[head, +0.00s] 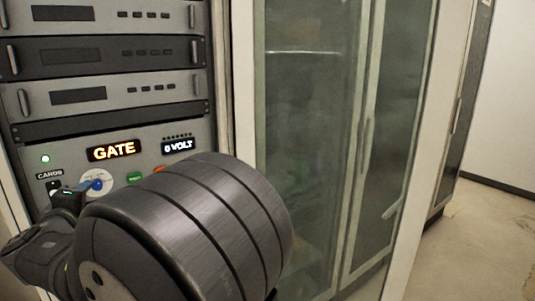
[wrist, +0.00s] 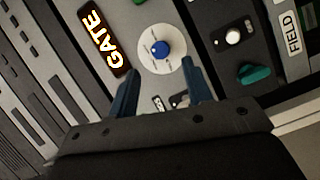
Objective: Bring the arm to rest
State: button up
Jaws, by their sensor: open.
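My gripper (wrist: 160,84) is open in the wrist view, its two blue fingers apart with nothing held between them. Just beyond the fingertips is a blue knob (wrist: 160,48) on a round white dial, and the fingers look apart from it. In the head view my gripper (head: 70,198) is at the lower left, in front of the panel. The blue knob (head: 97,184) shows just right of it. My large dark arm link covers the lower middle of the panel. The gap between fingers and panel is hard to judge.
The rack panel has a lit GATE display (head: 114,150), a 0 VOLT display (head: 178,146) and a green button (head: 134,178). The wrist view also shows a teal knob (wrist: 255,73) and a FIELD label (wrist: 290,32). A glass-door cabinet (head: 310,130) stands right; floor (head: 480,240) is clear beyond.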

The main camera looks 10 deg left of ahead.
aim_at(97, 186)
jog(key=x, duration=0.5)
jog(key=shift+w+f, duration=0.1)
jog(key=shift+w, duration=0.2)
jog(key=shift+w+a+m+g, duration=0.1)
jog(key=shift+a+m+g, duration=0.05)
jog(key=shift+m+g, duration=0.2)
jog(key=shift+r+m, duration=0.2)
jog(key=shift+m, duration=0.25)
jog(key=m+g, duration=0.2)
jog(key=m, duration=0.1)
jog(key=shift+r+m+y, duration=0.15)
jog(key=shift+m+y, duration=0.15)
jog(key=shift+m, duration=0.1)
jog(key=m+g, duration=0.1)
jog(key=m+g+y, duration=0.1)
jog(key=m, duration=0.1)
jog(key=shift+d+g, duration=0.25)
jog(key=shift+m, duration=0.3)
jog(key=shift+c, duration=0.5)
